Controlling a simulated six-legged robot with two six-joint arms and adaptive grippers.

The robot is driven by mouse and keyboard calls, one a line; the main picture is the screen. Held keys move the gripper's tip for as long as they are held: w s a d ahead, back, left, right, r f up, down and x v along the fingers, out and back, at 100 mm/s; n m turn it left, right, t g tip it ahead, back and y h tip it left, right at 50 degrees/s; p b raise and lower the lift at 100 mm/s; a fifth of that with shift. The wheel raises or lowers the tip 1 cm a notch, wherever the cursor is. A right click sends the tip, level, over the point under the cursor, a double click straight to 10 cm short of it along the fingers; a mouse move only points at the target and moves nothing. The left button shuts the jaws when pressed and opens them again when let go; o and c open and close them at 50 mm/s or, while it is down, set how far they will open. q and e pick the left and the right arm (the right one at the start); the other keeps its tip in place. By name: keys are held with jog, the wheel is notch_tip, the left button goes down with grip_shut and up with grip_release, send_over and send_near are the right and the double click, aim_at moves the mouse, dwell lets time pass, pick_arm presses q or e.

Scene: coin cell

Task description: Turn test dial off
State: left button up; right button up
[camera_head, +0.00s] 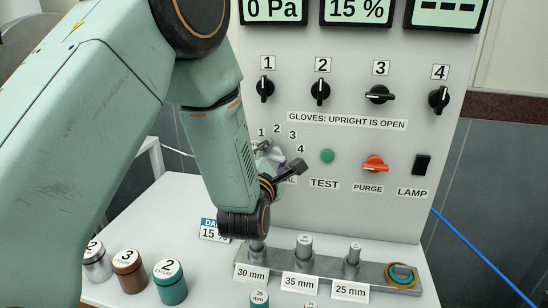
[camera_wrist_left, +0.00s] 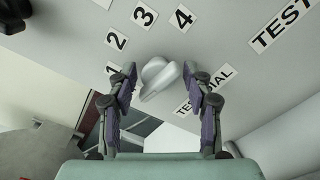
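The test dial (camera_wrist_left: 160,78) is a pale grey knob on the panel, below an arc of numbers 1 to 4. Its label is partly covered by a finger in the left wrist view. My left gripper (camera_wrist_left: 163,80) is open, with one dark purple finger on each side of the dial. In the head view, my left gripper (camera_head: 277,162) is at the panel beside the TEST label and mostly hides the dial. Which number the dial points at is unclear. My right gripper is not in view.
Close by on the panel are a green TEST button (camera_head: 327,156), an orange purge knob (camera_head: 375,164), a black lamp switch (camera_head: 422,165) and a row of black glove knobs (camera_head: 320,92). Below stand a metal rack (camera_head: 377,272) and several lidded jars (camera_head: 129,270).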

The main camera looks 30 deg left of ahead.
pick_arm(q)
jog(key=shift+o, duration=0.2)
jog(key=shift+w, duration=0.1)
jog(key=v, duration=1.2)
dwell(0.4)
